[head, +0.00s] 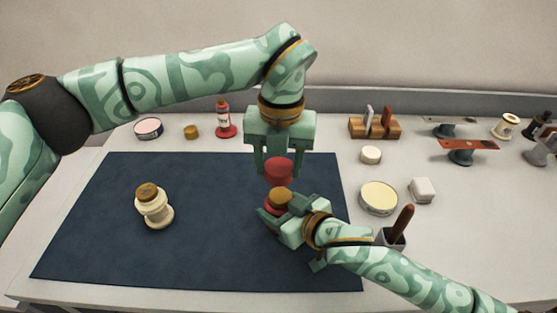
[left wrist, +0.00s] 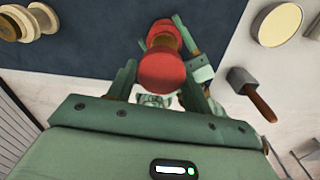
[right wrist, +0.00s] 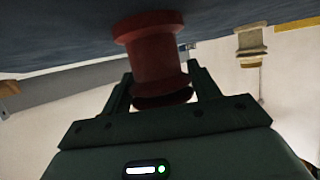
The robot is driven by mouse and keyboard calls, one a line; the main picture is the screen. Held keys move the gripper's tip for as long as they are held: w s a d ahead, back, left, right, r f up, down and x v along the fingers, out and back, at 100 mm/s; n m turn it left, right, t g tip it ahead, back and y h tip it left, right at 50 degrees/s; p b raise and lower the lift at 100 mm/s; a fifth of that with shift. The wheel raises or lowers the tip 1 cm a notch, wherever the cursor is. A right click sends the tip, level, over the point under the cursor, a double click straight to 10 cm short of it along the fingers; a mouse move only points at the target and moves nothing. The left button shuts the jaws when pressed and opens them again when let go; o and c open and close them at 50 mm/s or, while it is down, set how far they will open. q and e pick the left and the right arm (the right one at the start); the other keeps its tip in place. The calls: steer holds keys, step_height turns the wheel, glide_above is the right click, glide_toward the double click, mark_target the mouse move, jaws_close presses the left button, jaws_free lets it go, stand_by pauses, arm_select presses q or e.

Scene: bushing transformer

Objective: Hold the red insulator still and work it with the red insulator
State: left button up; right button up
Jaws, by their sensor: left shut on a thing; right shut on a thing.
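In the head view my left gripper (head: 278,168) comes down from above and is shut on a red insulator piece (head: 279,173). The red piece also shows between its fingers in the left wrist view (left wrist: 161,72). Just below, my right gripper (head: 278,206) is shut on a red insulator part with a brown top (head: 281,195), above the mat. In the right wrist view, a red flanged body (right wrist: 152,52) stands between its fingers. The grippers hide much of both parts, and I cannot tell whether they touch.
The mat's left part is mostly clear.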

mark_target(280, 196)
arm_select(q)
steer(key=n, duration=0.4)
steer(key=shift+w+d+f+n, duration=0.1)
steer(key=shift+d+f+n, duration=0.05)
steer(key=shift+f+n, duration=0.2)
steer(key=shift+f, duration=3.1)
steer(key=shift+f, duration=0.2)
steer(key=o, duration=1)
steer(key=shift+o, duration=0.2)
steer(key=shift+r, duration=0.1)
step_height(280, 196, up, 12)
steer(key=shift+d+f, duration=0.1)
arm_select(e)
steer(key=o, duration=1.3)
